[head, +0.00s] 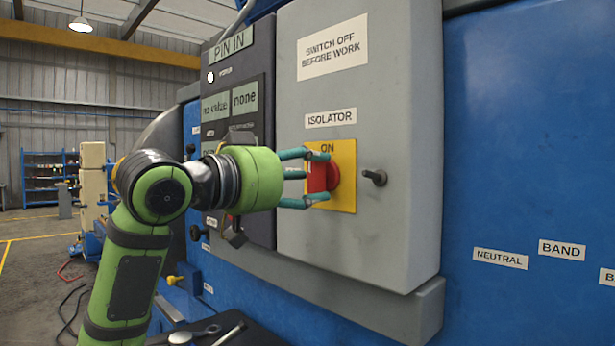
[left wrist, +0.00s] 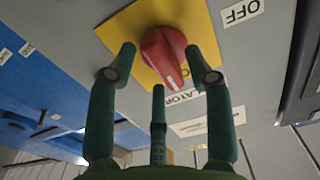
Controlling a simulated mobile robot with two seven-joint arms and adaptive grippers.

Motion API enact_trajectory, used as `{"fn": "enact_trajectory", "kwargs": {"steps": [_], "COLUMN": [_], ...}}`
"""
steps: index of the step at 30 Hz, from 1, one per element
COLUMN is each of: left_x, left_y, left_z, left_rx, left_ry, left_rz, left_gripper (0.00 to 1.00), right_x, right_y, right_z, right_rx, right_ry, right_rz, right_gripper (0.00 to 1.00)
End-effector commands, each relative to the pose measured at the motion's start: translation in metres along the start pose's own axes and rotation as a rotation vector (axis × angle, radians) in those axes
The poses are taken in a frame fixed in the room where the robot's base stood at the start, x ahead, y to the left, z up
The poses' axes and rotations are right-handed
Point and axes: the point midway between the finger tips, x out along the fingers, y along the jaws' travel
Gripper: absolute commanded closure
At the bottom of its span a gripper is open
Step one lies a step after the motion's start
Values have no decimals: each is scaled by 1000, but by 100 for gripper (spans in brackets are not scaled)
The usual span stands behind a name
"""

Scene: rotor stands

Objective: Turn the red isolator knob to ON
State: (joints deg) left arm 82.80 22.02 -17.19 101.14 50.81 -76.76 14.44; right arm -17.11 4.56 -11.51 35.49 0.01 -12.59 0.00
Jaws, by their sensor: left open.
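The red isolator knob (head: 333,174) is on a yellow plate (head: 346,149) on the grey switch box (head: 400,120). "ON" is printed at the plate's top. The knob (left wrist: 163,55) also shows in the left wrist view, where the scene is upside down. Its white pointer mark faces down there, toward the ISOLATOR label and so toward the plate's ON side. My left gripper (head: 322,176) is open, its teal fingers spread around the knob (left wrist: 160,52). I cannot tell whether they touch it. An OFF label (left wrist: 242,12) is beside the plate. My right gripper is out of view.
A small black latch (head: 375,177) sticks out right of the plate. A dark panel with PIN IN and small displays (head: 231,45) stands left of the box. Blue machine casing (head: 520,150) lies to the right. Tools (head: 215,330) lie on a dark surface below.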

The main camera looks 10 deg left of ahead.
Motion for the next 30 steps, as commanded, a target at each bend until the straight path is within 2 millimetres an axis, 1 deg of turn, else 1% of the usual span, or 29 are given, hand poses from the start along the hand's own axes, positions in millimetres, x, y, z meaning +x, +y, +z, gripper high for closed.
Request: {"fn": "enact_trajectory", "kwargs": {"steps": [2,5,12,15,18,21,24,30], "left_x": [-5,-18,-69,-88,-104,-114,-119,-120], "left_y": [0,-1,-1,-1,-1,-1,0,0], "left_z": [0,0,0,0,0,0,0,0], "left_rx": [0,1,3,3,2,2,0,0], "left_ry": [1,2,3,2,2,1,1,0], "left_rz": [0,-2,-4,-5,-4,-3,-1,0], "left_gripper": [48,48,48,48,48,48,48,48], "right_x": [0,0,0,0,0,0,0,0], "right_y": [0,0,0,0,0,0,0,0], "right_z": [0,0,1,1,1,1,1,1], "right_rx": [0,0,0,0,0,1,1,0], "right_ry": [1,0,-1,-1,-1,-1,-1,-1], "right_rz": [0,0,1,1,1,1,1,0], "right_gripper": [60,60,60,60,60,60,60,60]}}
